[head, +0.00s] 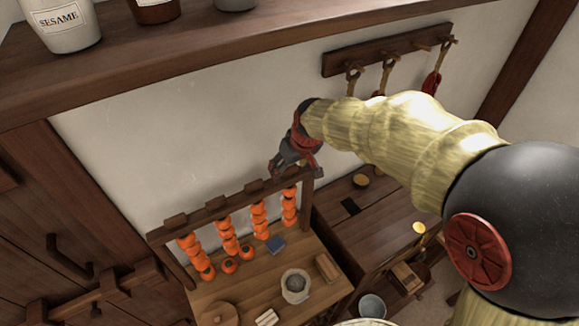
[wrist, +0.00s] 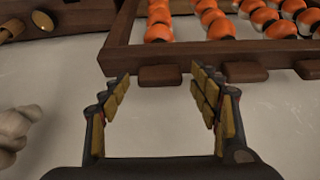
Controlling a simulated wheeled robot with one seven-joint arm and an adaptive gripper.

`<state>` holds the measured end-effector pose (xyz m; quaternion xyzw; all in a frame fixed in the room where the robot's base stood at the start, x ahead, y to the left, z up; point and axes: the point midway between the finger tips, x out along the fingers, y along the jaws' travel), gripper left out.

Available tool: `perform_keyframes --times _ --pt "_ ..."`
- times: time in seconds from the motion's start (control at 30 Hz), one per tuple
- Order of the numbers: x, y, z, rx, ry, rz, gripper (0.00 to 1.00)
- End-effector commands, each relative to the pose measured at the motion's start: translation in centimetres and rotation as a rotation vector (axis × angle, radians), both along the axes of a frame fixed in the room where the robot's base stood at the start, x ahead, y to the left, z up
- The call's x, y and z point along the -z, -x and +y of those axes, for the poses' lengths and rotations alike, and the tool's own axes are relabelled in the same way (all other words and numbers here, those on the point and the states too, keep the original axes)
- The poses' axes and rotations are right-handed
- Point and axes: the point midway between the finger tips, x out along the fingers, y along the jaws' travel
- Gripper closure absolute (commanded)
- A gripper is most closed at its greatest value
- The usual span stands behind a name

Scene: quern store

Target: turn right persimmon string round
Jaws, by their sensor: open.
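A dark wooden rack (head: 225,207) carries several hanging strings of orange persimmons. The right persimmon string (head: 289,207) hangs near the rack's right post; in the wrist view it appears to be the leftmost orange column (wrist: 160,22), where the rack is seen upside down. My gripper (head: 297,171) is at the right end of the rack's top bar, above this string. In the wrist view my open gripper (wrist: 160,83) has its fingers either side of a wooden block (wrist: 163,75) on the bar. Nothing is held between them. Whether the fingers touch the block is unclear.
A peg rail (head: 385,50) is on the wall to the right. A shelf with a sesame jar (head: 62,25) runs above. The wall behind the rack is bare.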

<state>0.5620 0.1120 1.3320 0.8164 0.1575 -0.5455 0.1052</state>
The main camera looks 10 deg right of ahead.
Motion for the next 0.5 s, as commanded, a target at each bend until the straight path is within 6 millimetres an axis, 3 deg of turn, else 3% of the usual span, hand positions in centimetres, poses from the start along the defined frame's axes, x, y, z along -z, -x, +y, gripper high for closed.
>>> perform_keyframes --times 0.27,0.5 --pt "-1.3 0.4 -0.2 0.0 0.0 -0.003 0.38" --pt "-5.6 2.0 -0.9 0.001 0.0 -0.005 0.38"
